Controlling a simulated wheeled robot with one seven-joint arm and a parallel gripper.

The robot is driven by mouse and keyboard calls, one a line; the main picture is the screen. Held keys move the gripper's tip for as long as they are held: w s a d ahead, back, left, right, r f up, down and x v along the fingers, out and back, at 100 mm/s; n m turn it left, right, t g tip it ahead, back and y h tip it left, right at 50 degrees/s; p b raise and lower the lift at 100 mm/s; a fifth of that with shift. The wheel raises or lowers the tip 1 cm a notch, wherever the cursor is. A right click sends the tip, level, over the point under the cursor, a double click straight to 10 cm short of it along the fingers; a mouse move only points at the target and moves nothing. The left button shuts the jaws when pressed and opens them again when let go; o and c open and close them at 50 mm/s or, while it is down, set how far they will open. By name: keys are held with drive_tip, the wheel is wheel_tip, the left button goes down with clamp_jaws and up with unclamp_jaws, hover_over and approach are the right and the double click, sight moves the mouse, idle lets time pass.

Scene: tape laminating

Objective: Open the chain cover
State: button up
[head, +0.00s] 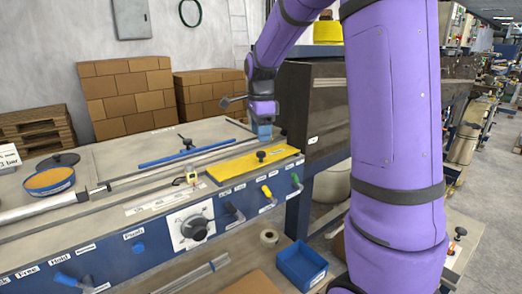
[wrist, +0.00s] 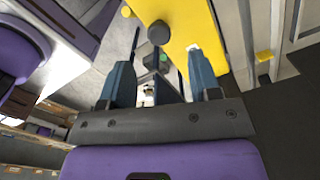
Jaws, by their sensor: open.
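The chain cover appears to be the yellow plate (head: 236,167) lying flat on the right end of the machine top, with a small black knob (head: 261,156) on it. In the wrist view the yellow plate (wrist: 197,22) fills the top middle, and its dark knob (wrist: 158,33) shows beyond my fingertips. My gripper (head: 264,138) is above the plate's back right part, apart from the knob. In the wrist view my gripper (wrist: 160,75) is open, its two blue-grey fingers spread with no object held between them. My purple arm reaches over from the right.
The machine's front has a white dial panel (head: 191,228) and several coloured levers. A blue bar (head: 187,155) and an orange-topped round container (head: 49,181) are on its top. A dark cabinet (head: 318,105) stands close behind my gripper. A blue bin (head: 300,264) is below.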

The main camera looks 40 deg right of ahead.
sight(261, 152)
drive_tip(key=shift+f, duration=3.15)
clamp_jaws()
